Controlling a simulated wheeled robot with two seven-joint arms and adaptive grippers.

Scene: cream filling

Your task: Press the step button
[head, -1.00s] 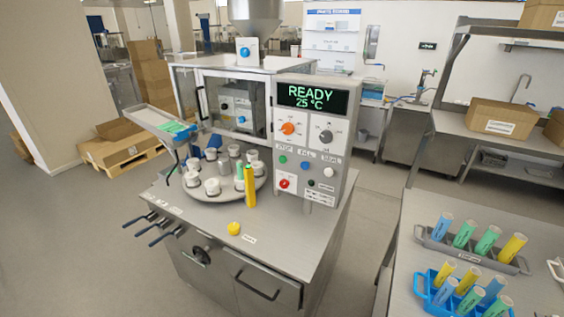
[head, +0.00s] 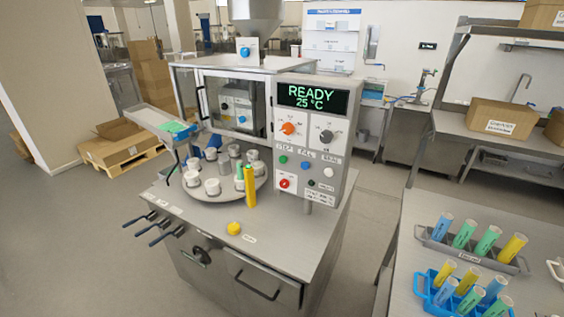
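The control panel (head: 311,142) is on the front of the filling machine, and its screen (head: 313,98) reads READY 25 °C. A row of small buttons sits below the two knobs: a green button (head: 283,159), a blue button (head: 305,166) and a white button (head: 328,172). The small labels above them are blurred; the one above the green button looks like STEP. A red button (head: 285,183) and a black button (head: 311,184) sit lower. Neither of my grippers is in the head view, and nothing touches the panel.
A round turntable (head: 227,190) with several white cups is left of the panel. A yellow tube (head: 250,187) stands at its front edge. A yellow dome (head: 234,229) sits on the machine's worktop. Tube racks (head: 436,292) stand on the right table.

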